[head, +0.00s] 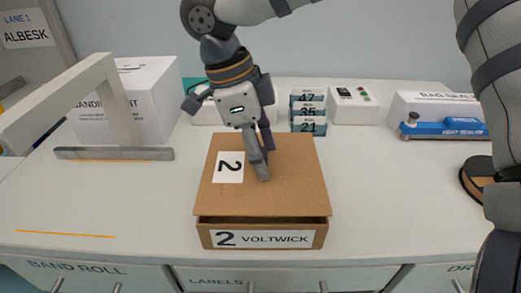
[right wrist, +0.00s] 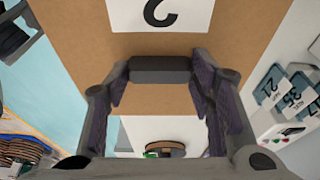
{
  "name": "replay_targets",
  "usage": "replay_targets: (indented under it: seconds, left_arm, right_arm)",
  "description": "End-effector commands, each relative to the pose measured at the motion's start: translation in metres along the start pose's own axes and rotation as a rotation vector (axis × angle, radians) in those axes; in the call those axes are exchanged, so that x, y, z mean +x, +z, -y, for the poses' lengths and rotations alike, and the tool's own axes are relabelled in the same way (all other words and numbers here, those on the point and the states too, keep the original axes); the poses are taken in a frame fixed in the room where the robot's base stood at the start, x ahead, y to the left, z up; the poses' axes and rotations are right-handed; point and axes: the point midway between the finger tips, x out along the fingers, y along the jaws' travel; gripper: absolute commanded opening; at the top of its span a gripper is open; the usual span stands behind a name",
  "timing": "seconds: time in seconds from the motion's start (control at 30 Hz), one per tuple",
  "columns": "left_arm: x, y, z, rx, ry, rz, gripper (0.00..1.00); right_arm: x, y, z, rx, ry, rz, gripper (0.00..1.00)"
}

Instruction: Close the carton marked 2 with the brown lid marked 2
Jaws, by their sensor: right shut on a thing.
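The carton marked 2 (head: 265,239), labelled VOLTWICK, stands on the bench near its front edge. The brown lid marked 2 (head: 291,185) lies over its top, with its white label turned on the left side. A thin dark gap shows between the lid's front edge and the carton, so I cannot tell whether it is fully seated. My right gripper (head: 260,166) comes down on the lid's middle. In the right wrist view its fingers are shut on the lid's dark grey handle (right wrist: 160,68). The carton's inside is hidden. My left gripper is not in view.
A pale frame (head: 75,92) with a metal foot and a white banding unit (head: 150,100) stand at left. Number blocks (head: 308,112), a white control box (head: 354,105) and a blue heat sealer (head: 445,130) stand at the back and right. Bench beside the carton is clear.

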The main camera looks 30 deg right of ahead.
Motion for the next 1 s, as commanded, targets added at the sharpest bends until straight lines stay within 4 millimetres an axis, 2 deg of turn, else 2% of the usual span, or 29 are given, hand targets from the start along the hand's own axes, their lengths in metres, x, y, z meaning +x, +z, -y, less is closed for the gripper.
replay_targets:
  seconds: [1.0]
  left_arm:
    - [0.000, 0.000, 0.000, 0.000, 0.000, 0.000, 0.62]
  right_arm:
    - [0.021, 0.006, 0.000, -0.001, 0.000, -0.001, 0.22]
